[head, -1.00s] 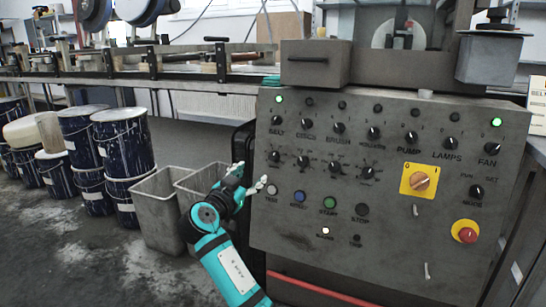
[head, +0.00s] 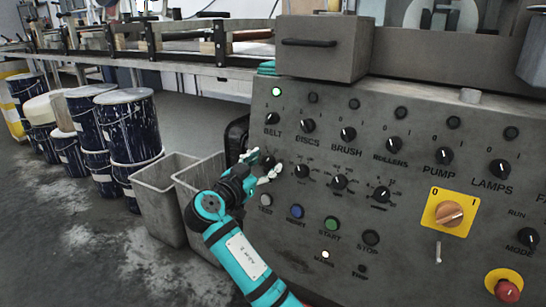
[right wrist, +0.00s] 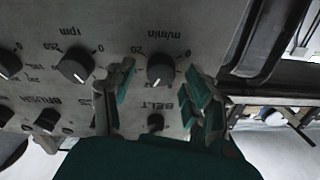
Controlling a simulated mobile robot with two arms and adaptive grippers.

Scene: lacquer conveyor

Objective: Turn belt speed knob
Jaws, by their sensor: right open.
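The belt speed knob (head: 268,162) is a small black knob in the second row of the grey control panel (head: 300,245), below the knob labelled BELT (head: 272,118). In the right wrist view, which shows the panel upside down, the belt speed knob (right wrist: 160,68) has a white pointer mark and an m/min scale. My right gripper (head: 263,165) is open at the panel's left side. Its fingers (right wrist: 158,92) stand on either side of the knob, with gaps between them and it. Whether the fingertips touch the panel is unclear. My left gripper is not in view.
The DISCS speed knob (head: 302,171) is close on the right, with more knobs beyond. Push buttons, including a green START button (head: 332,223), lie below. A yellow switch plate (head: 450,212) and red stop button (head: 507,290) are farther right. Grey bins (head: 163,205) stand left.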

